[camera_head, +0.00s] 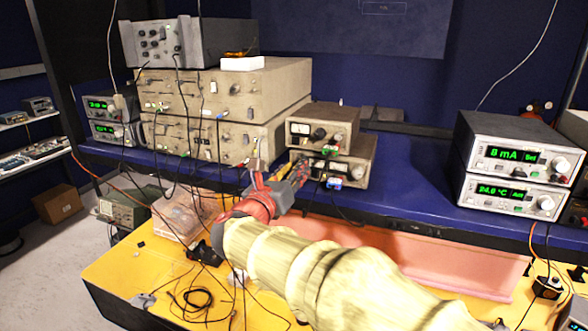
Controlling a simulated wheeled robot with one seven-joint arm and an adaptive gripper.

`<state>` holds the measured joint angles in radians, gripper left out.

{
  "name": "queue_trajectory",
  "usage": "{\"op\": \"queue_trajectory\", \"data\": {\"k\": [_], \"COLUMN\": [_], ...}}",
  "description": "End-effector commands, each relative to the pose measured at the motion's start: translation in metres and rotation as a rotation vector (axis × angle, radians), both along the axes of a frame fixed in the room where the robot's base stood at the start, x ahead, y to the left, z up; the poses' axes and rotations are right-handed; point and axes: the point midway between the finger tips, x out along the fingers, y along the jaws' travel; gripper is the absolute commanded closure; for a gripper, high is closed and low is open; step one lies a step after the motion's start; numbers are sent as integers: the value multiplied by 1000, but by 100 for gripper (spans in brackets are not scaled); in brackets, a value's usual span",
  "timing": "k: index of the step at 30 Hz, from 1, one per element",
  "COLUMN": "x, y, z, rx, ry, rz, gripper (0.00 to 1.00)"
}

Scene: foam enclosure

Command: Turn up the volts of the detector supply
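I cannot read a label that marks the detector supply. Two small beige units with meters and knobs, an upper unit (322,128) and a lower unit (355,170), stand stacked at the middle of the blue bench. My gripper (278,168), red and grey, is in front of the lower unit's left side and the lower right corner of the large beige rack units. Its two fingers look spread, with nothing visible held between them. They hide part of the lower unit's front. I cannot tell whether a fingertip touches a knob.
Large beige rack units (190,138) with cables stand left of the small units, under a grey box (165,45). Small green-display units (105,105) stand far left. Two display units (515,160), reading "8 mA" and about 24 °C, stand right. Loose cables hang below the bench.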

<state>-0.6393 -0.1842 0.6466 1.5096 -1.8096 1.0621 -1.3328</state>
Motion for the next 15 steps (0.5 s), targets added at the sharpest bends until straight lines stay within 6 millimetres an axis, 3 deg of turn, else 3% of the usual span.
{"op": "queue_trajectory", "data": {"k": [12,15], "x": [0,0], "y": [0,0], "z": [0,0], "rx": [0,0], "ry": [0,0], "rz": [0,0], "gripper": [99,100]}}
